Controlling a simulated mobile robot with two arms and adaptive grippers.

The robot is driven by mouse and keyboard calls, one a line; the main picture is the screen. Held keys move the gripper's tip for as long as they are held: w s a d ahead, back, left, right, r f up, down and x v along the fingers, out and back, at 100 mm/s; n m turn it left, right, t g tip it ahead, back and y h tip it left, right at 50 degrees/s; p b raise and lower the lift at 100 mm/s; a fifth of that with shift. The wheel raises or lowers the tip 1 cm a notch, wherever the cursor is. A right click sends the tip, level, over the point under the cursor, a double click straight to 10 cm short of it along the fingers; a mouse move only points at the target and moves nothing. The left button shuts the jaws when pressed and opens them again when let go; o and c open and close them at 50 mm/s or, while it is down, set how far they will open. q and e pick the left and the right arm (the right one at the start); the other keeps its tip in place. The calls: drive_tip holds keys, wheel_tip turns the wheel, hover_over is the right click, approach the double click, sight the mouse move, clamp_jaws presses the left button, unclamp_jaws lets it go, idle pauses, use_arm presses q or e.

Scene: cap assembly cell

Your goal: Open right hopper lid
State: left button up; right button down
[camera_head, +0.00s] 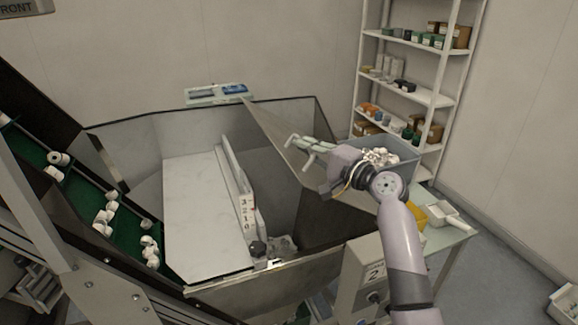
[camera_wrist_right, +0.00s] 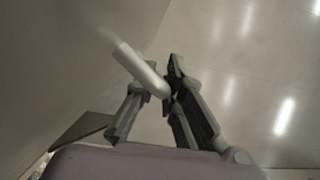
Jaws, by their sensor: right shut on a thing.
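The hopper (camera_head: 230,291) fills the middle of the head view. Its right lid (camera_head: 274,132) is a grey panel that stands raised and steeply tilted, and the hopper's right side is open beneath it. My right gripper (camera_head: 303,149) is at the raised lid, reaching in from the right. In the wrist view my right gripper (camera_wrist_right: 156,82) is shut on a pale bar-shaped handle (camera_wrist_right: 141,67), whose far end is blurred. The left lid (camera_head: 195,205) lies flat and pale on the hopper's left side. My left gripper is not in view.
A grey bin of white caps (camera_head: 379,157) stands on a side table (camera_head: 447,237) behind my right arm. A green conveyor with white caps (camera_head: 128,232) rises at the left. A shelf rack (camera_head: 432,98) stands at the back right. A box marked 2 (camera_head: 367,272) is at the hopper's front right.

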drive_tip(key=w+d+r+m+t, duration=0.1)
drive_tip(key=w+d+r+m, duration=0.1)
drive_tip(key=d, duration=0.6)
drive_tip(key=w+d+r+m+t, duration=0.1)
drive_tip(key=w+d+r+m, duration=0.2)
drive_tip(key=d+r+m, duration=0.2)
drive_tip(key=shift+d+r+m+t+y, duration=0.3)
drive_tip(key=shift+d+r, duration=0.7)
drive_tip(key=shift+d, duration=0.4)
drive_tip(key=c, duration=1.7)
unclamp_jaws()
drive_tip(key=shift+a, duration=0.1)
drive_tip(key=v, duration=1.2)
drive_tip(key=shift+f, duration=0.1)
